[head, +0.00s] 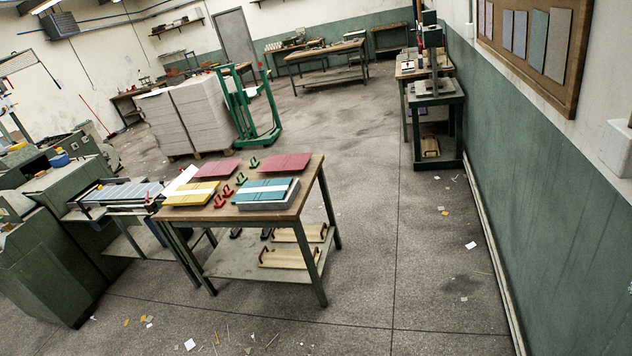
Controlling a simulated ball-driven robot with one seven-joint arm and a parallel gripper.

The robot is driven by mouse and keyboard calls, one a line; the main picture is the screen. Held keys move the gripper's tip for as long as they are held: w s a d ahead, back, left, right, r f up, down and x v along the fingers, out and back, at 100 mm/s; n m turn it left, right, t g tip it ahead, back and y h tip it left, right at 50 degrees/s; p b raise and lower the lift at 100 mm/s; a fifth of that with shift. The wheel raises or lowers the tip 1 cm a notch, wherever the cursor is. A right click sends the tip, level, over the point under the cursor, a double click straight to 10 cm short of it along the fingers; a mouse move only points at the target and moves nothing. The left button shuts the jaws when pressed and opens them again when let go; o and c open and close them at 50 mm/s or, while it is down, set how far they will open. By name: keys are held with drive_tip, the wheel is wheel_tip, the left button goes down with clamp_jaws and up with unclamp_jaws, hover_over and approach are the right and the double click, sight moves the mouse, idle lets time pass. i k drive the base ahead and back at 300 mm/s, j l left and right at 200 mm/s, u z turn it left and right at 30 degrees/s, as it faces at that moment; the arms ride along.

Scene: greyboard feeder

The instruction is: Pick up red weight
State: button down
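Small red weights (221,200) with handle-like shapes stand in a row on the wooden-topped worktable (312,178), between stacks of coloured board. They are small in the head view, so I cannot tell their exact number. Two or so similar green weights (241,178) continue the row toward the back of the table. My gripper does not show in this view. The table is some distance off, seen from above.
Yellow (190,194), teal (264,190) and red (283,163) board stacks flank the weights. Wooden trays (289,257) lie on the lower shelf. A green feeder machine (50,265) adjoins the left. Open floor (370,210) lies right, with paper scraps, before the wall.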

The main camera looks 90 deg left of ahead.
sight(219, 203)
drive_tip(key=u, duration=3.2)
drive_tip(key=i+j+u, duration=0.1)
drive_tip(key=i, duration=3.7)
